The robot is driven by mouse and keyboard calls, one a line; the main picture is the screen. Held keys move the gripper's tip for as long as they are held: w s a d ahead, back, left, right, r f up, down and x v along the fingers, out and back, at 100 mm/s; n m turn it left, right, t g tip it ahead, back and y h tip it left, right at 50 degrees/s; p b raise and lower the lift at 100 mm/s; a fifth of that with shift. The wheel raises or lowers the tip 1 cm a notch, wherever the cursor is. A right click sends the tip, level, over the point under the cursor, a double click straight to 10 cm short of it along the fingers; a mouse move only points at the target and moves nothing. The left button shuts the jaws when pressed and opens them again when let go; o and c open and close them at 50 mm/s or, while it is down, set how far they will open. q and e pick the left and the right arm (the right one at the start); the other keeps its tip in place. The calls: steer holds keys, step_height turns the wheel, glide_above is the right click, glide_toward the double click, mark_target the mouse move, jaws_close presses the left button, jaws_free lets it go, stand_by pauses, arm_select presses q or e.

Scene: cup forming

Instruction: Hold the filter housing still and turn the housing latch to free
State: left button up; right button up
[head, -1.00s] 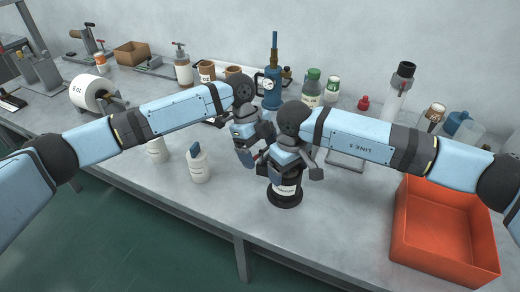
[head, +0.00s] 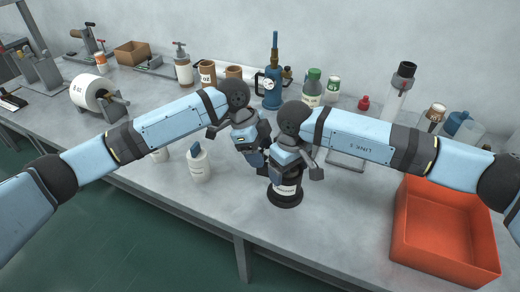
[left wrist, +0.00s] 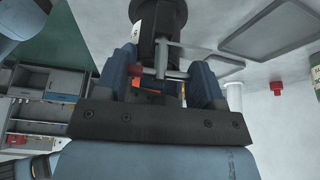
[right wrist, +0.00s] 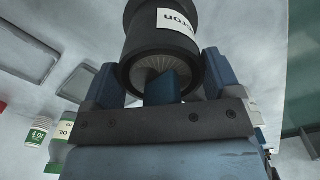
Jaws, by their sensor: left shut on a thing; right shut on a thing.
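The filter housing (head: 286,191) is a black upright cylinder with a white label, standing on a dark round base on the bench. Its ribbed end and label show in the right wrist view (right wrist: 160,42). My right gripper (head: 284,172) is shut on its upper part, one finger on each side. The housing latch (left wrist: 170,58) is a grey lever with a red tip, beside the housing in the left wrist view. My left gripper (head: 262,160) is shut on the latch, close beside the right gripper. In the head view the grippers hide the latch and housing top.
An orange-red bin (head: 440,240) stands at the right. A white bottle with a blue cap (head: 199,165) stands to the left of the housing. Bottles and a blue pump with a gauge (head: 272,92) line the back. The bench front is clear.

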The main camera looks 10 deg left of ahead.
arm_select(q)
steer(key=o, duration=0.9)
steer(key=v, duration=1.2)
